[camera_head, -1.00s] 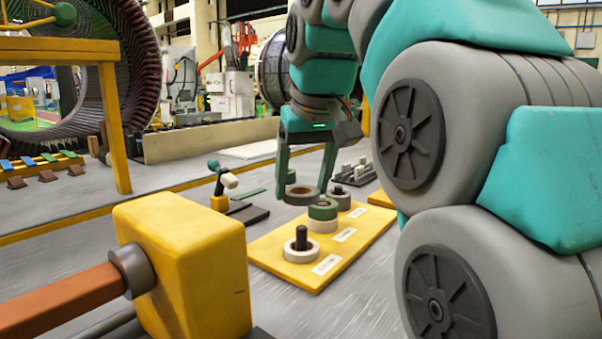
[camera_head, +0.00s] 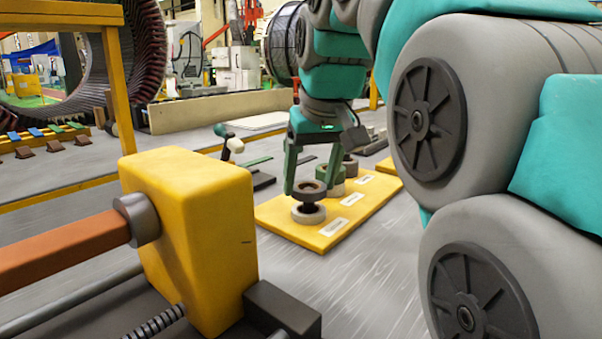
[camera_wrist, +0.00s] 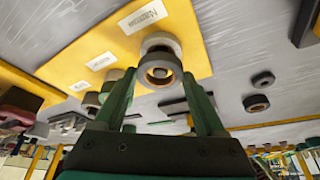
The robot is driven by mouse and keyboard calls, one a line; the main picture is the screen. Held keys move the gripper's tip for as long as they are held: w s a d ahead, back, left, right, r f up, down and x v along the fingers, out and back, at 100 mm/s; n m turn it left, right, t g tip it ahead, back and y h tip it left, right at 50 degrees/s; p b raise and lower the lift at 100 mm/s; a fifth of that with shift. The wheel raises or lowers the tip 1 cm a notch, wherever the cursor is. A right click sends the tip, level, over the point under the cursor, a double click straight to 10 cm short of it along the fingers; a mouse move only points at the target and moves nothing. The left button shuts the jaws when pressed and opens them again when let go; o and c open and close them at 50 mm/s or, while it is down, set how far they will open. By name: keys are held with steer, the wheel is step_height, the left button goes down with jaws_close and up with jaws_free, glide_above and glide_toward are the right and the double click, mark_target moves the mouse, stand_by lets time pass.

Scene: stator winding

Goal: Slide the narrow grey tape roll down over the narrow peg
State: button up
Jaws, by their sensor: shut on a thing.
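My gripper (camera_head: 309,186) is shut on a narrow grey tape roll (camera_head: 309,193), which also shows between the fingers in the wrist view (camera_wrist: 160,72). The roll is level and close above a pale roll (camera_head: 309,215) at the near end of the yellow board (camera_head: 335,234). A dark bit of the narrow peg (camera_head: 308,206) shows between the two rolls. The peg's top is hidden, so I cannot tell whether it is inside the grey roll's hole. The pale roll (camera_wrist: 160,40) and the "Narrow" label (camera_wrist: 143,15) lie beyond my fingers in the wrist view.
Further along the board stand a green roll stack (camera_head: 332,180) and a dark grey roll (camera_head: 350,166), close behind my gripper. A yellow block machine (camera_head: 190,235) fills the near left. Grey table is clear to the board's right.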

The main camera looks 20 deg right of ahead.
steer(key=shift+f, duration=0.15)
steer(key=o, duration=1.3)
steer(key=p+v, duration=0.2)
steer(key=v, duration=0.5)
steer(key=shift+s+r, duration=0.2)
steer(key=shift+r, duration=0.15)
